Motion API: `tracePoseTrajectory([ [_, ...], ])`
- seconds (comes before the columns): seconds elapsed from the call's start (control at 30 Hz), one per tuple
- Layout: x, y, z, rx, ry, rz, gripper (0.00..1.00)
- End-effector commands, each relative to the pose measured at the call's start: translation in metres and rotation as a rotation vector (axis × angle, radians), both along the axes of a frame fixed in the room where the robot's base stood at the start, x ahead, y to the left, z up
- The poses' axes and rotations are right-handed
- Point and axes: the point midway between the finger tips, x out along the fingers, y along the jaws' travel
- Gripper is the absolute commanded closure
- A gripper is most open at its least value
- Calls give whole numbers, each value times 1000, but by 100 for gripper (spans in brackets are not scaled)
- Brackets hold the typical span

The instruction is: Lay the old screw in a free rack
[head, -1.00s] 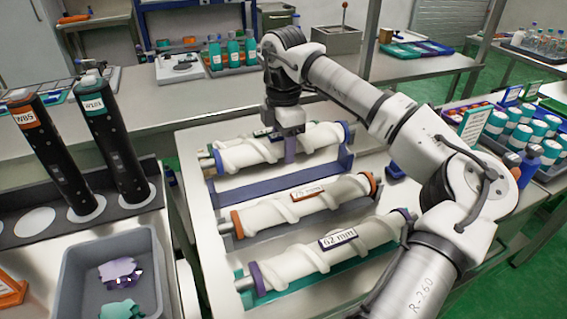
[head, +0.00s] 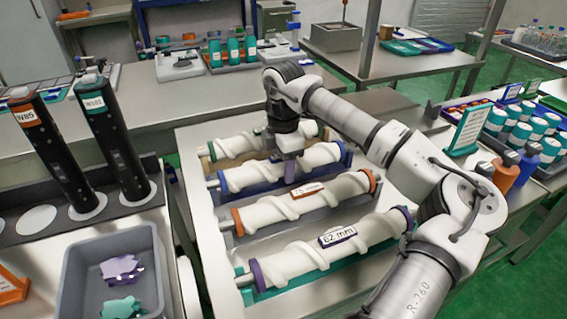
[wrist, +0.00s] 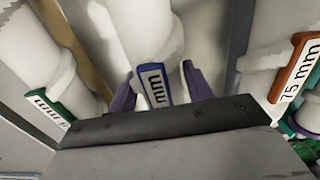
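The old screw (head: 240,178), a white spiral roll with a blue tag, lies level along the blue rack (head: 347,158), second from the back. My gripper (head: 290,172) is over its middle, pointing down. In the wrist view, the purple fingers (wrist: 159,80) straddle the screw (wrist: 148,35) on both sides of its blue tag and appear closed on its body. The underside of the screw and its contact with the rack are hidden.
A green-ended screw (head: 232,148) lies behind. The orange-ended 75 mm screw (head: 345,187) and the purple-ended 62 mm screw (head: 290,265) lie in front. A grey bin (head: 72,275) with scraps and two black upright tubes stand left.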

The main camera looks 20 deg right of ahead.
Motion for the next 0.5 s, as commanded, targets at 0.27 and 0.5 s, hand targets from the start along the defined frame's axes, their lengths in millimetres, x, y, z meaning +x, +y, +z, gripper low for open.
tracePoseTrajectory([
  [0.27, 0, 0, 1, 0, 0, 0, 30],
  [0.5, 0, 0, 6, 0, 0, 0, 30],
])
